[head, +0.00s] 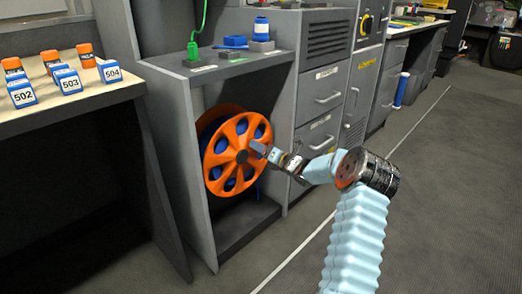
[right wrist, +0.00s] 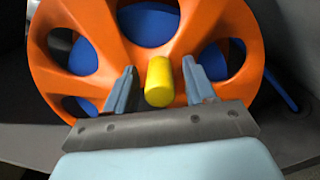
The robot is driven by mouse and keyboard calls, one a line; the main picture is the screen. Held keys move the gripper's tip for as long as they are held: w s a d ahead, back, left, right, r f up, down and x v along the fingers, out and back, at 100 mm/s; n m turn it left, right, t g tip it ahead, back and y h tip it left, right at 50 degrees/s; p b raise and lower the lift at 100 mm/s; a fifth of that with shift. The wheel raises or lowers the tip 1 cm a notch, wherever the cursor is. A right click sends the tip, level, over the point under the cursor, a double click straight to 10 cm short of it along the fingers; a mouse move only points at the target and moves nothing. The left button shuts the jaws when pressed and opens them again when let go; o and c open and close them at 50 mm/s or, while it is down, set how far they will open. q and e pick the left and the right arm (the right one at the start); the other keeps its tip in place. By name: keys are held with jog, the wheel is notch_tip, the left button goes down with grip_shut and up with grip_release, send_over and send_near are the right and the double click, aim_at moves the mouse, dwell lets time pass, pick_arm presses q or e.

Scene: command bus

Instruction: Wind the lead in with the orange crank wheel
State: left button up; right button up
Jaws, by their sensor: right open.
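The orange crank wheel (head: 222,148) stands upright in the open bay of a grey cabinet. Blue lead (head: 202,130) is wound behind it and shows through its openings. My right gripper (head: 258,150) is at the right part of the wheel's face. In the right wrist view the wheel (right wrist: 225,95) fills the background, and a yellow handle (right wrist: 159,82) sticks out from it. The open fingers of my right gripper (right wrist: 160,92) stand on either side of the handle, with a gap on each side. In the head view the handle is hidden. My left gripper is not in view.
The bay's side walls and floor (head: 245,228) frame the wheel closely. A table (head: 75,100) with numbered blocks stands at left. The floor (head: 430,190) at right is clear.

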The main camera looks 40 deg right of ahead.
grip_shut()
dwell(0.3)
